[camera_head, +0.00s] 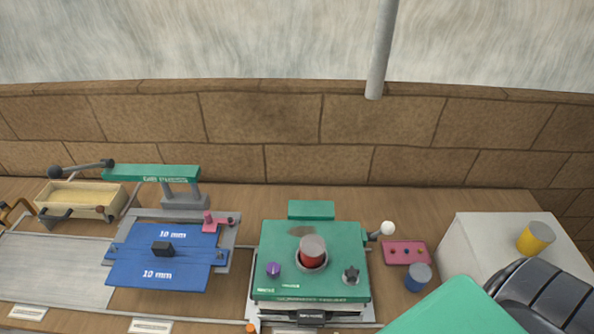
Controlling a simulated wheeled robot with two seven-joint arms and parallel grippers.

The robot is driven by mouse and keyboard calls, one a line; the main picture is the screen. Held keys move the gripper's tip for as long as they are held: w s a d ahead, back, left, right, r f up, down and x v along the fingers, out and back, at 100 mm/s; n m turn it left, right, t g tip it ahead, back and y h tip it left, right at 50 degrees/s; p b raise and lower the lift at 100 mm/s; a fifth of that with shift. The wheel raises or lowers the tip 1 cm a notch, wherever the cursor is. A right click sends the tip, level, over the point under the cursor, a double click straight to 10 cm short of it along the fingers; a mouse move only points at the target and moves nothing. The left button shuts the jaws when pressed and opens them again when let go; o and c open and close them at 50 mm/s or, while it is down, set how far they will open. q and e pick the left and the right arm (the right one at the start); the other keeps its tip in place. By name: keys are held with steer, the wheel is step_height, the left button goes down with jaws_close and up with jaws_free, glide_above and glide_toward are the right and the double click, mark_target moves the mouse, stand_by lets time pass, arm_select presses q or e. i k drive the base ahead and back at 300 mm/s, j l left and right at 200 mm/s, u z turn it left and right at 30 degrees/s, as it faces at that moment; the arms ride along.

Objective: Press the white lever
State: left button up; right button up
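The white lever (387,228) is a short grey rod with a white ball end. It sticks out at the right side of a green machine (275,238), tilted up to the right. The machine's top carries a red and grey round plug (312,250), a purple knob (273,269) and a dark star-shaped knob (351,274). Neither gripper's fingertips can be made out. Nothing is seen touching the lever.
Right of the lever are a pink plate (405,253), a blue cylinder (418,277) and a white block (480,235) bearing a yellow cylinder (535,238). A blue-plated press (190,270) and wooden tray (78,196) stand left. Green and black shapes cover the lower right corner.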

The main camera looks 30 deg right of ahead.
mark_target(387, 228)
steer(key=k+l+z, duration=0.1)
steer(key=z, duration=0.25)
steer(key=k+l+z, duration=0.15)
steer(key=z, duration=0.15)
steer(key=j+z, duration=0.2)
steer(key=z, duration=0.2)
steer(key=j+z, duration=0.15)
steer(key=z, duration=0.2)
steer(key=j+z, duration=0.2)
steer(key=z, duration=0.2)
steer(key=j+z, duration=0.2)
steer(key=z, duration=0.2)
steer(key=k+j+z, duration=0.1)
steer(key=j, duration=0.3)
steer(key=k+j+z, duration=0.1)
steer(key=j, duration=0.25)
steer(key=k+j, duration=0.2)
steer(key=j, duration=0.15)
steer(key=k+j+z, duration=0.15)
steer(key=j, duration=0.2)
